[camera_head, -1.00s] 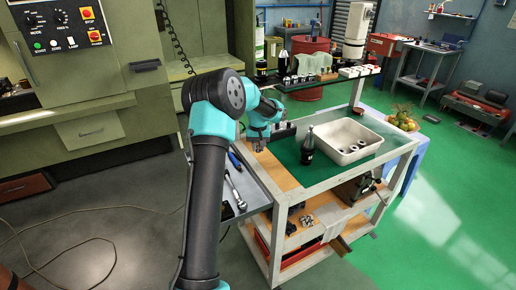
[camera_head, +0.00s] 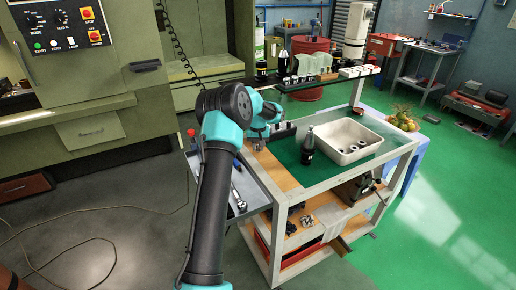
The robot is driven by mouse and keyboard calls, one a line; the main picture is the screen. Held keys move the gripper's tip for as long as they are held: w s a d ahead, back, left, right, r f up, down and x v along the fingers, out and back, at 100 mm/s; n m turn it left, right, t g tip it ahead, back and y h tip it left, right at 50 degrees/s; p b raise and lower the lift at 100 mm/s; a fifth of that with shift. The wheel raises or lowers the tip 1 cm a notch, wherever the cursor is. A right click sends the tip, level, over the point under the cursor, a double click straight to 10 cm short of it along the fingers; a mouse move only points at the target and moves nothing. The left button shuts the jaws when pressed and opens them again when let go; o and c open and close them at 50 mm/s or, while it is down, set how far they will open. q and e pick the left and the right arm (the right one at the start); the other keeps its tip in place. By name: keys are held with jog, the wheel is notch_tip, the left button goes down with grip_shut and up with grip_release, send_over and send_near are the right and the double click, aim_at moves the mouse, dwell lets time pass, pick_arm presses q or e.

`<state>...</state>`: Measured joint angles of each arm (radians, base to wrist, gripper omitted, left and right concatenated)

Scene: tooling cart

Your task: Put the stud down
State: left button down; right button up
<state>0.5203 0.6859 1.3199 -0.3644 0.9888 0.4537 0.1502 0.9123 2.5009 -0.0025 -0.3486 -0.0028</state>
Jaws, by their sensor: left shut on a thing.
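My left gripper (camera_head: 257,145) points down over the wooden strip at the left end of the cart top (camera_head: 277,176). It is shut on the stud, which is too small and too covered by the gripper to make out. I cannot tell whether the stud touches the wood. My right gripper is not in view.
A dark bottle (camera_head: 307,146) stands upright on the green mat (camera_head: 318,171), right of my gripper. A white bin (camera_head: 347,155) with several dark-holed parts stands beyond it. A side tray (camera_head: 252,190) holds tools. A raised rack (camera_head: 315,82) runs along the back.

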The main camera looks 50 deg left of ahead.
pick_arm(q)
jog(key=shift+f, duration=0.3)
jog(key=shift+f, duration=0.1)
jog(key=c, duration=1)
grip_release()
notch_tip(320, 180, up, 12)
jog(key=shift+r, duration=0.1)
